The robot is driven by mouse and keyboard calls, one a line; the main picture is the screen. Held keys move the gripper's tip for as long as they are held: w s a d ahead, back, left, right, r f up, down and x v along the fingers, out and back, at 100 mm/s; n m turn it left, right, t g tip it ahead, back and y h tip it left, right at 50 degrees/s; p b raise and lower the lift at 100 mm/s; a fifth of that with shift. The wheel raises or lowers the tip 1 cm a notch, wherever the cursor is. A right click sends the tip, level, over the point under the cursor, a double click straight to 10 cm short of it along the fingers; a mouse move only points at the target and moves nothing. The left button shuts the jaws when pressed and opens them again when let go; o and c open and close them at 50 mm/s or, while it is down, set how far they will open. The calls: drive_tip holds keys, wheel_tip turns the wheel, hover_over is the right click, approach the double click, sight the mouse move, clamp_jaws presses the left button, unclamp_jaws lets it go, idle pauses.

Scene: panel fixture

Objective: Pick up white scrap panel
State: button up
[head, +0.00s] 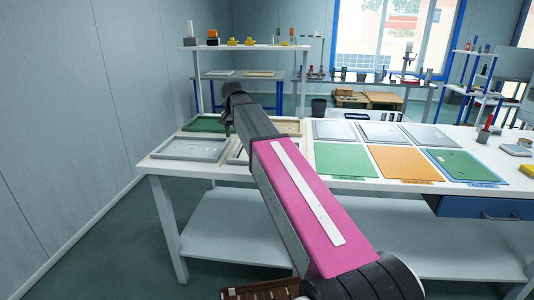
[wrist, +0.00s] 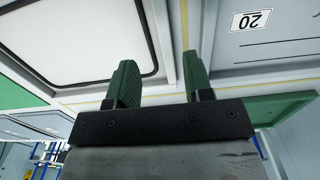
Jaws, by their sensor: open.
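My gripper is at the end of my outstretched arm, small and mostly dark in the head view (head: 229,128), over the left part of the white table. In the wrist view my gripper (wrist: 158,72) shows two green-padded fingers apart with nothing between them. A white panel with a dark outline (wrist: 75,38) fills the upper left of that view, beside the left finger. A pale panel marked 20 (wrist: 285,45) is at the upper right. In the head view a pale grey-white panel (head: 188,149) lies at the table's front left. I cannot tell which one is the scrap panel.
A green panel (head: 203,123) and a tan one (head: 288,126) lie near my gripper. Several pale panels (head: 383,135) lie in a row at right, behind green (head: 344,160) and orange (head: 404,164) mats. A raised shelf (head: 250,48) stands behind. A wall is left of the table.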

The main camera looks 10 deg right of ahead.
sight(234, 149)
drive_tip(key=shift+a+f, duration=0.15)
drive_tip(key=shift+f, duration=1.55)
drive_tip(key=shift+a+f, duration=0.15)
drive_tip(key=shift+f, duration=1.55)
clamp_jaws()
